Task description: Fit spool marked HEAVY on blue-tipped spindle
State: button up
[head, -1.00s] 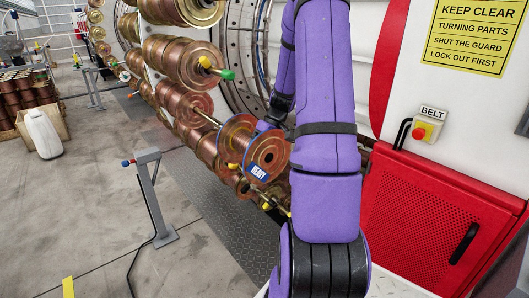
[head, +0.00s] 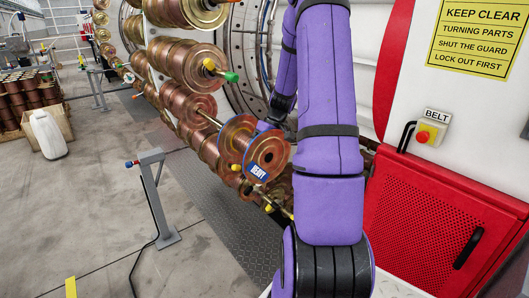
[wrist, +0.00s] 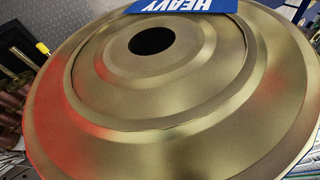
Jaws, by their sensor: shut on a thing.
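The copper-coloured spool with a blue rim and a blue HEAVY label (head: 258,158) is held beside the machine in the head view. In the wrist view its flange (wrist: 150,95) and dark centre hole fill most of the picture. My gripper (head: 270,123) is shut on its upper edge, partly hidden behind my arm. A bare spindle rod (head: 208,118) runs from the machine toward the back of the spool. The rod's end and its tip colour are hidden behind the spool. No tip shows in the hole, and I cannot tell whether the rod has entered it.
Above is a loaded spindle with a green tip (head: 231,77); yellow-tipped spindles (head: 268,208) are below. A grey post stand (head: 158,195) is at left. A red guard panel (head: 425,210) is at right. Open floor (head: 90,210) lies at left.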

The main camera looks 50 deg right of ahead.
jog(key=shift+w+d+r, duration=0.1)
jog(key=shift+w, duration=0.2)
jog(key=shift+w+d, duration=0.35)
jog(key=shift+w, duration=1.05)
jog(key=shift+w+d, duration=0.3)
jog(key=shift+w, duration=1.15)
jog(key=shift+w+d, duration=0.35)
jog(key=shift+w, duration=1.05)
jog(key=shift+w+d+r, duration=0.1)
jog(key=shift+w+d, duration=0.25)
jog(key=shift+w, duration=1.1)
jog(key=shift+w+d+f, duration=0.1)
jog(key=shift+w+d, duration=0.25)
jog(key=shift+w, duration=1.1)
jog(key=shift+w+d+r, duration=0.1)
jog(key=shift+w+d, duration=0.25)
jog(key=shift+w, duration=1.25)
